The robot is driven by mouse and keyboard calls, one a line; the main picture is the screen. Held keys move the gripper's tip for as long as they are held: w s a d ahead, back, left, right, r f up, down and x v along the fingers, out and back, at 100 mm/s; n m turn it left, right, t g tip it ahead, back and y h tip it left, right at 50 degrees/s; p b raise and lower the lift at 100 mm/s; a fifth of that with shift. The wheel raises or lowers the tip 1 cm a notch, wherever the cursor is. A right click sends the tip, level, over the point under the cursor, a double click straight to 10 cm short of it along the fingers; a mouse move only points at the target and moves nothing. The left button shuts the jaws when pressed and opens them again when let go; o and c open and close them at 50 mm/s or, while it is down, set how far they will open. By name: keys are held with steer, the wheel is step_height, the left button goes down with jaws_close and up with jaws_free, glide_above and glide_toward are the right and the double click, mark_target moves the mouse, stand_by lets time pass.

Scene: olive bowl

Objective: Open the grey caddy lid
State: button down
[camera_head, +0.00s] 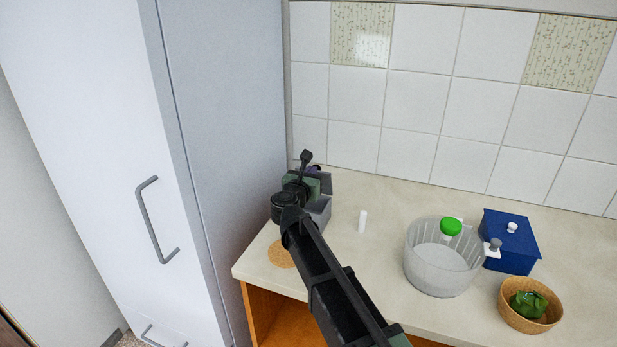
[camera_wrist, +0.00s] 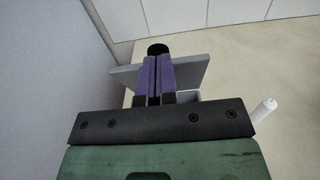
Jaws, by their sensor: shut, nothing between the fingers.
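The grey caddy (camera_head: 318,213) stands on the counter by the tall cabinet, partly hidden by my arm. Its grey lid (camera_head: 326,184) stands raised at the back of the box. In the wrist view the lid (camera_wrist: 193,71) shows as a tilted grey panel behind my fingers, with part of the open box (camera_wrist: 187,96) below it. My gripper (camera_head: 313,169) is over the caddy. In the wrist view its purple fingers (camera_wrist: 158,60) are shut together and empty, in front of the lid. A black rounded part (camera_wrist: 158,48) shows just beyond the fingertips; whether they touch is unclear.
A white cylinder (camera_head: 362,222) stands right of the caddy. Further right are a clear ribbed bin (camera_head: 437,272), a blue box (camera_head: 513,258) and a tan bowl (camera_head: 531,322) with a green item. A round tan mat (camera_head: 281,254) lies in front. The tall cabinet (camera_head: 225,130) bounds the left.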

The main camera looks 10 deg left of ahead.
steer(key=shift+w+r, duration=0.15)
steer(key=shift+w, duration=0.1)
stand_by(0.4)
steer(key=s+a+r+p, duration=0.2)
steer(key=s+r+p, duration=0.3)
steer(key=s, duration=0.3)
steer(key=shift+s, duration=0.25)
